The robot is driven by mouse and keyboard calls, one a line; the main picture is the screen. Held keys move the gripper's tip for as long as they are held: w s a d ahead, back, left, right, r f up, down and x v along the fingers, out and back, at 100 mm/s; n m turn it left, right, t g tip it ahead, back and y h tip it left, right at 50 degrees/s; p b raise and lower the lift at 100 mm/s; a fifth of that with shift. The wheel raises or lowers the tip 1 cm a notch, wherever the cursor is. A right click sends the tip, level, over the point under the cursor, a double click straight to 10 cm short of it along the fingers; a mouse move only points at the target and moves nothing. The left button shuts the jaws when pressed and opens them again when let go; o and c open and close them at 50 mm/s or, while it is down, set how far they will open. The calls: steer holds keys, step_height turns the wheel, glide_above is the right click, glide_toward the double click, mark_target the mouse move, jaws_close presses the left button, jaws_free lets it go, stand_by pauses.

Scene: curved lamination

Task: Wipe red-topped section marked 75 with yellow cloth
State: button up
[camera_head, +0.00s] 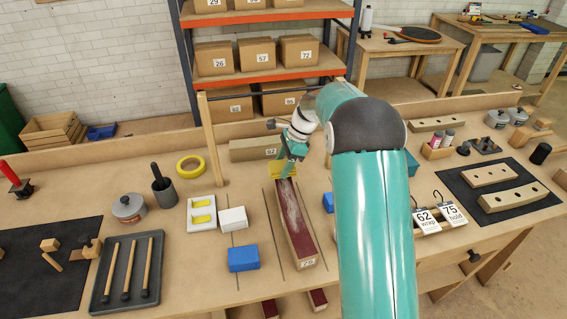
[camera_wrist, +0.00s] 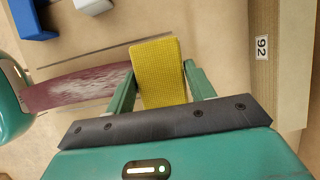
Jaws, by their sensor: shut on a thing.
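The red-topped section (camera_head: 292,215) is a long block lying lengthwise on the bench, with pale, whitish dust or streaks along its top. The label on its near end is small and looks like 75 or 76. In the wrist view its red top (camera_wrist: 75,90) runs in from the left. The yellow cloth (camera_head: 275,168) is at the far end of the section. My gripper (camera_head: 284,164) is shut on the cloth, which shows as a folded yellow pad (camera_wrist: 160,62) between the fingers in the wrist view. Whether the cloth touches the red top is unclear.
A numbered wooden block (camera_head: 255,149) lies just behind the section. A blue block (camera_head: 243,258) and a white block (camera_head: 233,219) stand to its left, with a white tray (camera_head: 194,213) beside them. My arm hides part of the bench to the right.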

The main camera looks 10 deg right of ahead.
mark_target(294, 223)
steer(key=shift+f, duration=1.05)
steer(key=shift+s, duration=0.1)
steer(key=shift+s+r, duration=0.15)
steer(key=shift+s, duration=1.55)
steer(key=shift+s+f, duration=0.15)
steer(key=shift+s, duration=1.75)
steer(key=shift+s+f, duration=0.1)
steer(key=shift+s, duration=1.75)
steer(key=shift+s+r, duration=0.15)
steer(key=shift+s, duration=5.2)
steer(key=shift+w, duration=0.2)
